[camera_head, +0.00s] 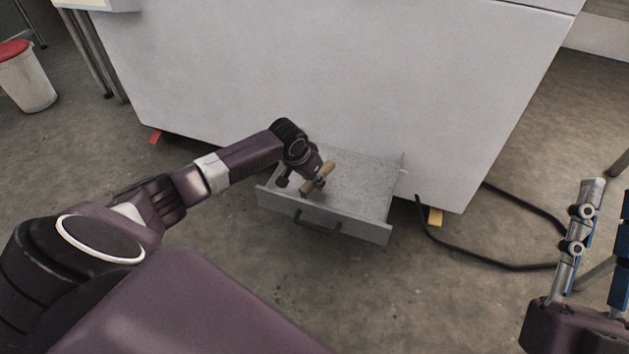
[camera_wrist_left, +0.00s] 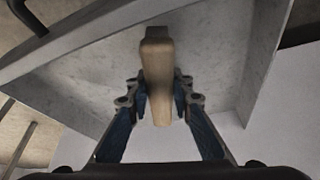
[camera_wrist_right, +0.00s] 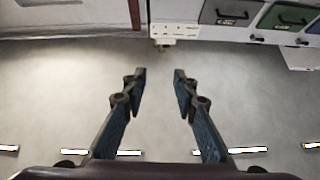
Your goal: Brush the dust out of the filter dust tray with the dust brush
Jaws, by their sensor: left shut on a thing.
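The filter dust tray (camera_head: 351,206) is a grey metal drawer pulled out from the base of the white cabinet, with a dark handle on its front. Its floor looks grey and speckled. My left gripper (camera_head: 316,183) is over the left part of the tray, shut on the wooden handle of the dust brush (camera_head: 319,176). The brush handle (camera_wrist_left: 157,75) also shows between the fingers in the left wrist view, with the tray (camera_wrist_left: 215,65) behind it. My right gripper (camera_wrist_right: 159,75) is open and empty, away from the tray at the right.
The large white cabinet (camera_head: 300,70) rises behind the tray. A black hose (camera_head: 480,258) lies on the floor right of it, near a yellow block (camera_head: 435,216). A bin with a red lid (camera_head: 25,80) stands far left. The floor before the tray is clear.

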